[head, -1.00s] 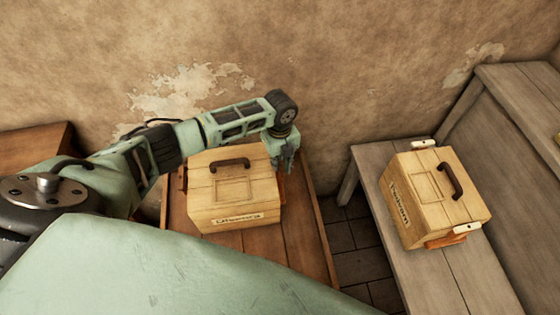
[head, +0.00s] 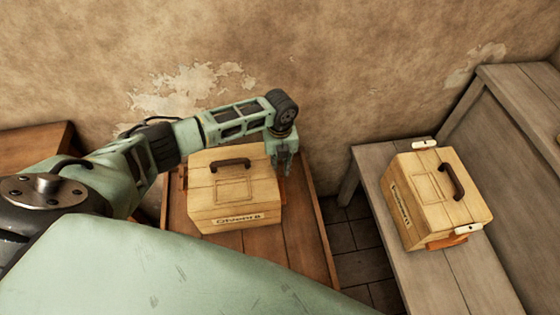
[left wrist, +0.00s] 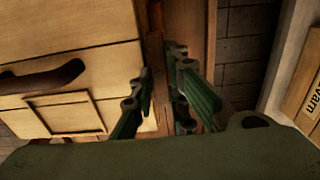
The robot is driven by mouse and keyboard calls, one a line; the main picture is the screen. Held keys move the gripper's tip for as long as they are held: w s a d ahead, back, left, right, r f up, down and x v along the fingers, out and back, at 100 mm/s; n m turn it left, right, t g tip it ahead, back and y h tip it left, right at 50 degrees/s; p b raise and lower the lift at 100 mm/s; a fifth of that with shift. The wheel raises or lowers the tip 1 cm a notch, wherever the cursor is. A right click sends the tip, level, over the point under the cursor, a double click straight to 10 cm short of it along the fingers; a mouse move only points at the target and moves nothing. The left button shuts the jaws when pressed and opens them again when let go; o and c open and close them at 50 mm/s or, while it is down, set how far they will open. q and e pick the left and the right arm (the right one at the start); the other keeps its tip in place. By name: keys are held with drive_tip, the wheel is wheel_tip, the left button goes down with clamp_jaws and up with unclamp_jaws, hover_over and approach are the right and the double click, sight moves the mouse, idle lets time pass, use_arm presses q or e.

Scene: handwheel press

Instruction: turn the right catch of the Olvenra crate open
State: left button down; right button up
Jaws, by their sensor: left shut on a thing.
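The Olvenra crate (head: 230,185) is a pale wooden box with a dark handle and a name label on its front. It also shows at the left of the left wrist view (left wrist: 90,60). My left gripper (head: 284,165) points down at the crate's right side. In the left wrist view its green fingers (left wrist: 160,75) stand close together beside that side, shut on the right catch. The catch itself is mostly hidden by the fingers, so its angle cannot be told. My right gripper is not in view.
The crate stands on a brown wooden table (head: 312,245) close to a worn wall. A second, similar crate (head: 415,190) with pale catch pieces stands on a grey bench (head: 430,285) to the right. A gap with tiled floor (head: 350,235) separates them.

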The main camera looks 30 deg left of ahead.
sight(280, 165)
use_arm(q)
drive_tip(key=c, duration=1.7)
unclamp_jaws()
wheel_tip(280, 165, up, 12)
drive_tip(key=shift+r, duration=0.1)
